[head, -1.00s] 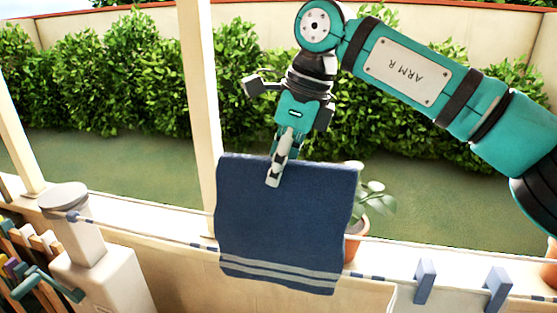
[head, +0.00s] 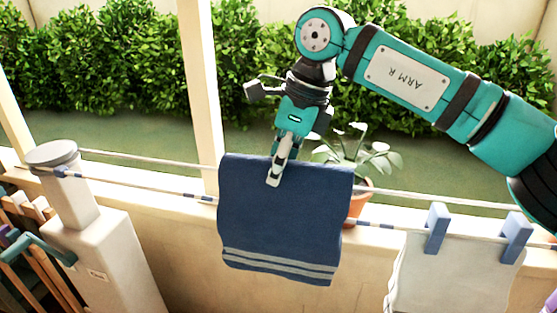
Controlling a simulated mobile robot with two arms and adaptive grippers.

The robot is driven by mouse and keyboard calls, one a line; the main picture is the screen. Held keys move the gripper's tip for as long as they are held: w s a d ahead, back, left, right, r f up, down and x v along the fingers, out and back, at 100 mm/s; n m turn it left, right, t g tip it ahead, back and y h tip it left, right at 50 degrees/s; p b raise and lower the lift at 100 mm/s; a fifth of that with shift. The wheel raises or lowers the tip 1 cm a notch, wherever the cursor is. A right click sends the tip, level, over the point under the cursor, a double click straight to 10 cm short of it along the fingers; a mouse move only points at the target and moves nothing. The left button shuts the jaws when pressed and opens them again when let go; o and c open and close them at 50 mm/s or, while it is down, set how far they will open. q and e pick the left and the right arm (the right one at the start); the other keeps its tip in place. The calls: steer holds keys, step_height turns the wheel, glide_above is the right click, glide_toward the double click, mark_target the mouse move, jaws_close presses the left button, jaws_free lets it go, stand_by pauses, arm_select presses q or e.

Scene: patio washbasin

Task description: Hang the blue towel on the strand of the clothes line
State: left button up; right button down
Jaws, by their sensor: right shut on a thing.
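The blue towel (head: 280,220), with pale stripes near its lower edge, hangs from my right gripper (head: 274,180), which is shut on its top edge. The clothes line has a front strand with blue marks (head: 140,187) and a plain back strand (head: 150,159). Both run from the grey post at the left and pass out of sight behind the towel. I cannot tell whether the towel touches either strand. My left gripper is not in view.
The clothes line's post (head: 75,190) stands at left beside a wooden rack (head: 40,255). A white cloth (head: 450,275) hangs at right under two blue pegs (head: 436,228). A potted plant (head: 358,160) stands behind the towel. A cream pillar (head: 200,90) rises behind the line.

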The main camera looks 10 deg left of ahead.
mark_target(279, 212)
step_height(279, 212, down, 10)
steer(key=b, duration=0.6)
steer(key=shift+r, duration=0.1)
steer(key=c, duration=1.1)
jaws_free()
step_height(279, 212, up, 9)
steer(key=p, duration=0.6)
steer(key=shift+r+p, duration=0.1)
steer(key=shift+p, duration=0.3)
